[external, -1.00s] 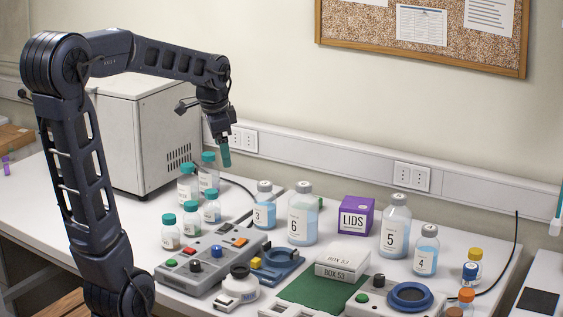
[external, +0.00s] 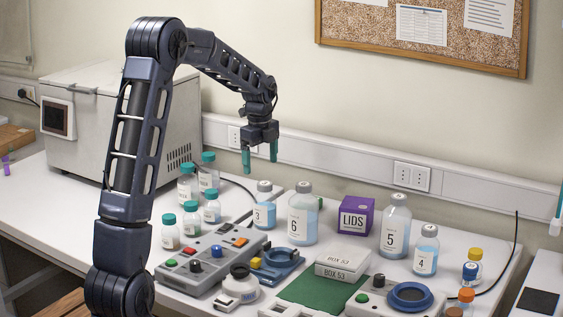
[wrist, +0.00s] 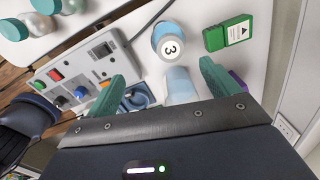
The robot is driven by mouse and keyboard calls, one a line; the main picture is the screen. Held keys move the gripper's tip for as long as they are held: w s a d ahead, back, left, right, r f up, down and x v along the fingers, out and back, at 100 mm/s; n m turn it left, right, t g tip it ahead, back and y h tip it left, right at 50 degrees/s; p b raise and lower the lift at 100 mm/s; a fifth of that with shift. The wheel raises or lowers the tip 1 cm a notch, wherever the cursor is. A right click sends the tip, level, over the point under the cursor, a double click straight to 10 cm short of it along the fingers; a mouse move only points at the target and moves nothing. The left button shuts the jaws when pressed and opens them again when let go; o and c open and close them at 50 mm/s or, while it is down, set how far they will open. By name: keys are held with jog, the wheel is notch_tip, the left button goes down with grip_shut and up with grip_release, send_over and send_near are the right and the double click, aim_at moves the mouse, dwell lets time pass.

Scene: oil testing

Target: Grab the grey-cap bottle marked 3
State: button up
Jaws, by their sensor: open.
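The grey-cap bottle marked 3 (external: 264,212) stands upright on the white table, left of the larger grey-cap bottle marked 6 (external: 302,222). It holds light blue liquid. In the wrist view the bottle marked 3 (wrist: 170,42) shows from above, its 3 on the cap, just beyond the fingertips. A second blue bottle (wrist: 180,84) shows between the fingers, partly hidden by my gripper's body. My gripper (external: 260,159) is open and empty, fingers pointing down, above the bottle marked 3 and apart from it. Both green fingers also show in the wrist view (wrist: 161,74).
Several teal-cap bottles (external: 192,218) stand to the left. A grey control box (external: 208,262) sits in front. The purple LIDS box (external: 355,217) and bottles 5 (external: 394,232) and 4 (external: 426,257) stand to the right. A green box (wrist: 228,34) lies beside bottle 3.

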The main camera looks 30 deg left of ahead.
aim_at(263, 183)
jog(key=shift+w+a+f+m, duration=0.25)
jog(key=shift+w+f+m, duration=0.25)
jog(key=shift+w+f, duration=0.55)
notch_tip(263, 183, down, 6)
jog(key=shift+s+r, duration=0.1)
jog(key=shift+r, duration=0.15)
jog(key=shift+d+f, duration=0.2)
jog(key=shift+f, duration=1.15)
jog(key=shift+d+f, duration=0.15)
jog(key=shift+f, duration=1.15)
jog(key=c, duration=1.4)
